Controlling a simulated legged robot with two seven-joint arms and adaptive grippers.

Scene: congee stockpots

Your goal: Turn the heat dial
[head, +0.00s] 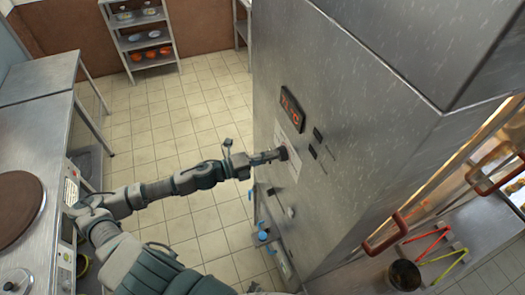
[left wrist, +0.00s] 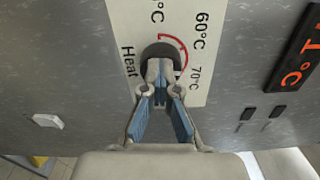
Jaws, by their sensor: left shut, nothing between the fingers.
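The heat dial (head: 283,153) is a small dark round knob on a pale label plate on the side of a tall metal cabinet. In the left wrist view the dial (left wrist: 152,52) sits behind my fingertips, mostly covered by them. The plate (left wrist: 205,12) reads "Heat", "60°C" and "70°C", with a red arc beside the dial. My left gripper (head: 272,156) reaches the dial from the left. In the left wrist view its fingertips (left wrist: 160,72) are together in front of the dial, with nothing between them. Whether they touch the dial is unclear. My right gripper is out of view.
A red-lit display (head: 292,109) and dark switches (head: 315,143) are beside the plate on the cabinet (head: 345,110). A counter (head: 35,115) runs along the left. A shelf rack (head: 140,40) stands at the back. Open tiled floor (head: 190,110) lies between.

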